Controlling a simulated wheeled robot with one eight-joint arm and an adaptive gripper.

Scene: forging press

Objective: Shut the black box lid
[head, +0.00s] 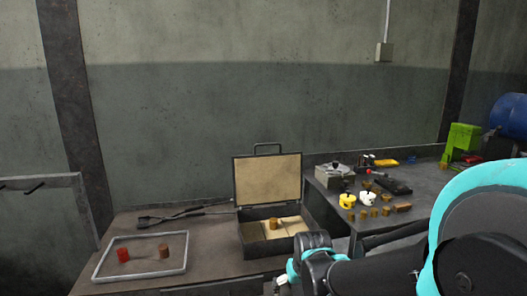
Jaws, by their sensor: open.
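The black box (252,236) stands on the brown table in the head view with its lid (266,181) raised upright at the back. The lid's inside is tan, and a dark handle (267,146) shows above its top edge. A small brown cylinder (273,223) and a larger pale piece (292,222) are in the box. My arm reaches in from the right, and its bent joint is in front of the box's lower right corner in the picture. My gripper is not visible; the frame's lower edge cuts the arm off.
Left of the box, a grey-rimmed tray (103,262) holds a red cylinder (123,255) and a brown one (164,251). Long dark tongs (185,213) lie behind it. A second table (425,205) at right carries yellow-and-white pieces, small brown blocks and a grey box (334,177).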

